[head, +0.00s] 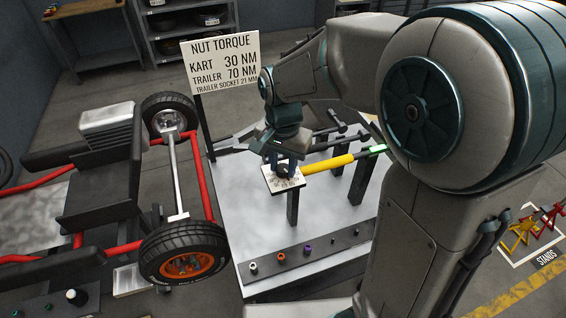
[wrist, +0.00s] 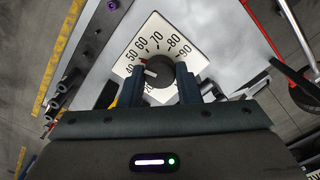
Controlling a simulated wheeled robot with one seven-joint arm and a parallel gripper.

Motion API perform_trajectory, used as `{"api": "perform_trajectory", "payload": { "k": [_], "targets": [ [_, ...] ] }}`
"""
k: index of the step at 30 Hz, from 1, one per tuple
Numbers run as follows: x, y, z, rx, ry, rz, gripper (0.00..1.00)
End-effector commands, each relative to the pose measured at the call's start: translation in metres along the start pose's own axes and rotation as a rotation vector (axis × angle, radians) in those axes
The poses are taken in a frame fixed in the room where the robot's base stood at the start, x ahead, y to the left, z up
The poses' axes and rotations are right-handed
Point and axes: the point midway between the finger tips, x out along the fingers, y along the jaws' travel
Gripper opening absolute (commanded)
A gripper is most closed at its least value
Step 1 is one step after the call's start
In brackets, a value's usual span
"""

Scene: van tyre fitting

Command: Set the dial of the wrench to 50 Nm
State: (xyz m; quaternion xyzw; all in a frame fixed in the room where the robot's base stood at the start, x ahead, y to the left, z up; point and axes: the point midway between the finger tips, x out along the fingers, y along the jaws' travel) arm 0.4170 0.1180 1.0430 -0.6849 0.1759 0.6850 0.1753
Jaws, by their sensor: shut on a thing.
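The wrench has a yellow grip (head: 328,164) and lies across dark posts above the grey bench. Its white dial plate (head: 270,186) is at its left end, under my gripper (head: 283,168). In the wrist view the dial plate (wrist: 196,68) shows numbers from about 40 to 90. A dark round knob (wrist: 163,66) sits at its middle, with a white pointer line (wrist: 151,73) aimed left, near the 40. A small red mark lies by the 50. My gripper (wrist: 161,84) is shut on the knob, one blue finger on each side. The lowest numbers are partly hidden.
A sign (head: 225,63) reads kart 30 Nm, trailer 70 Nm. A dark rail with several sockets (head: 308,250) lies on the bench's front. The red-framed kart (head: 127,247) stands left, one wheel close to the bench. Other wrenches lie behind the yellow one.

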Motion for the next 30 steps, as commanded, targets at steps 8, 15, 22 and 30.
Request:
{"api": "perform_trajectory", "payload": {
  "k": [8,15,22,30],
  "targets": [
    [-0.001,0.000,-0.001,0.004,0.003,-0.003,0.07],
    [-0.001,0.000,-0.001,0.003,0.003,-0.002,0.52],
    [-0.001,0.000,-0.001,0.002,0.001,-0.001,0.52],
    [-0.035,-0.001,-0.001,0.003,0.005,-0.006,0.52]
  ]
}}
